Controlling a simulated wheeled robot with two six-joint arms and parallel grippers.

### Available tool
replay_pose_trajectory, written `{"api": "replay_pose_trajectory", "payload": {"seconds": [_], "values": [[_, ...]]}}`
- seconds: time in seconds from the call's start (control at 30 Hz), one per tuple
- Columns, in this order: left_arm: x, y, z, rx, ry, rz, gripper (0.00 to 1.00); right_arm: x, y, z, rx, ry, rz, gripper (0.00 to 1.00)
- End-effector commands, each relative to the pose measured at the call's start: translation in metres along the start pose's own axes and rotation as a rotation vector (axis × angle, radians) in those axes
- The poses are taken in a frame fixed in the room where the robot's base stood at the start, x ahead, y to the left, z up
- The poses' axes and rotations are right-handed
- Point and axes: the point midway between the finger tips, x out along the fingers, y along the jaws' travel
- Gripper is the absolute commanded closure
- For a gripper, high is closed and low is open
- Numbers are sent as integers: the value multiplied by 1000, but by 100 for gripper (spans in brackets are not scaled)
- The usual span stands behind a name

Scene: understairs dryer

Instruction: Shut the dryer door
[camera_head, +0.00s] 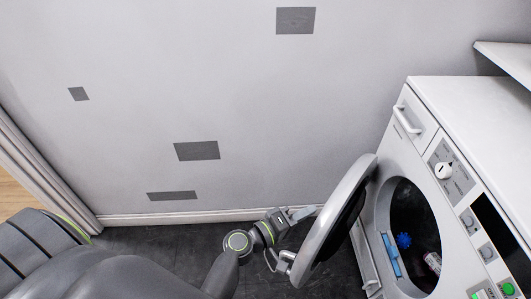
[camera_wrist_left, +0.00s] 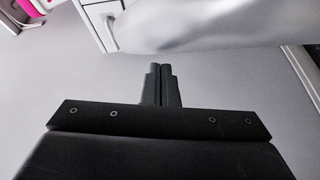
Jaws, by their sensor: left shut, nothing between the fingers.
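The white dryer (camera_head: 450,187) stands at the right in the head view. Its round door (camera_head: 341,198) stands open, swung out to the left, so the dark drum opening (camera_head: 409,218) shows. My left gripper (camera_head: 312,211) is at the outer, left side of the door, partly hidden by its rim. In the left wrist view its two dark fingers (camera_wrist_left: 161,72) are together with nothing between them. A pale curved surface, likely the door (camera_wrist_left: 190,28), lies just beyond the fingertips; I cannot tell whether they touch. My right gripper is not in view.
Inside the drum are a blue spiky ball (camera_head: 404,240) and a small can-like item (camera_head: 433,262). A light blue piece (camera_head: 391,255) is at the opening's left edge. A grey wall (camera_head: 240,90) stands behind; dark floor (camera_head: 170,240) lies left of the door.

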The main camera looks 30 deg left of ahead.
Motion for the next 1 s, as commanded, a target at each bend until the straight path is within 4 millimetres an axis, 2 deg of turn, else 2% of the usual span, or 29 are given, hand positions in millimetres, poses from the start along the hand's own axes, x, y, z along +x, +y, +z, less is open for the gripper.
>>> {"api": "replay_pose_trajectory", "payload": {"seconds": [0.53,0.67,0.83,1.0], "values": [[0,1,3,0,-8,2,100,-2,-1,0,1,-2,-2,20],[-5,0,2,1,-7,1,100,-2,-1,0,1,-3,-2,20],[-32,-1,3,1,-8,-2,100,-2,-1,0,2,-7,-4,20],[-74,-3,2,2,-8,-4,100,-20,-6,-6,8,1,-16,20]]}}
